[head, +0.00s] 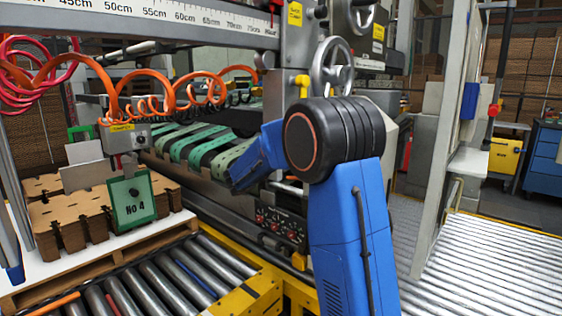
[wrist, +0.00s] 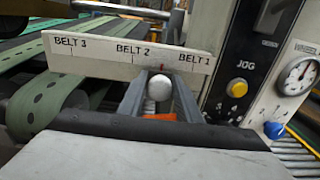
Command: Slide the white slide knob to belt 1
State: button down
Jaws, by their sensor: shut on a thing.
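The white slide knob (wrist: 159,88) shows in the wrist view between the two grey fingers of my gripper (wrist: 158,94), which is shut on it. A white label strip (wrist: 90,60) behind it reads BELT 3, BELT 2 and BELT 1 from left to right. In the picture the knob stands below the strip, between the BELT 2 and BELT 1 labels. In the head view the knob and fingertips are hidden behind my blue arm and the machine.
Right of the strip is a panel with a yellow JOG button (wrist: 237,88), a blue knob (wrist: 274,130) and a round gauge (wrist: 298,75). Green belts (head: 205,150) run at the left. A handwheel (head: 332,68) stands behind my arm. Cardboard stacks (head: 85,212) stand at left.

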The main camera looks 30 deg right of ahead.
jog(key=s, duration=0.1)
jog(key=s+d, duration=0.1)
jog(key=s, duration=0.1)
jog(key=s+d, duration=0.1)
jog(key=s, duration=0.1)
jog(key=shift+s, duration=0.15)
jog(key=shift+f, duration=0.1)
jog(key=c, duration=1.4)
grip_release()
jog(key=shift+s, duration=0.1)
jog(key=shift+a, duration=0.1)
jog(key=v, duration=1.7)
jog(key=shift+a, duration=0.1)
